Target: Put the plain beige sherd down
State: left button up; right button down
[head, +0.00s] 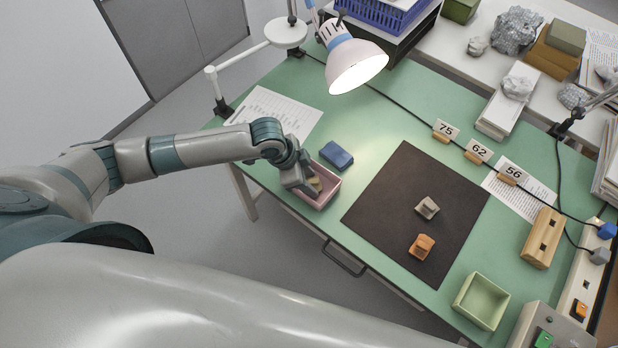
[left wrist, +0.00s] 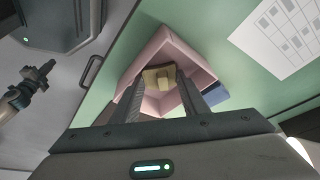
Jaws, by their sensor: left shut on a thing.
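My left gripper (head: 312,187) is down at the pink tray (head: 325,199), at the table's near left edge. It is shut on the plain beige sherd (head: 316,182), which is partly hidden by the fingers in the head view. In the left wrist view, the beige sherd (left wrist: 158,77) shows between the ends of the two fingers (left wrist: 160,88), with the walls of the pink tray (left wrist: 150,52) around it. I cannot tell whether the sherd touches the tray floor. My right gripper is not in view.
A dark mat (head: 385,190) bears a grey-beige piece (head: 427,208) and an orange piece (head: 421,246). A blue block (head: 336,155) lies just behind the pink tray. A green tray (head: 481,301) stands at the right. A lamp (head: 355,66) hangs over the table's back left.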

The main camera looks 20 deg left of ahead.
pick_arm(q)
jog(key=o, duration=0.8)
jog(key=shift+f, duration=0.1)
jog(key=shift+c, duration=0.2)
jog(key=shift+r, duration=0.7)
jog(key=b+v, duration=0.2)
jog(key=v, duration=0.9)
jog(key=shift+s+a+r, duration=0.15)
jog(key=shift+r, duration=0.15)
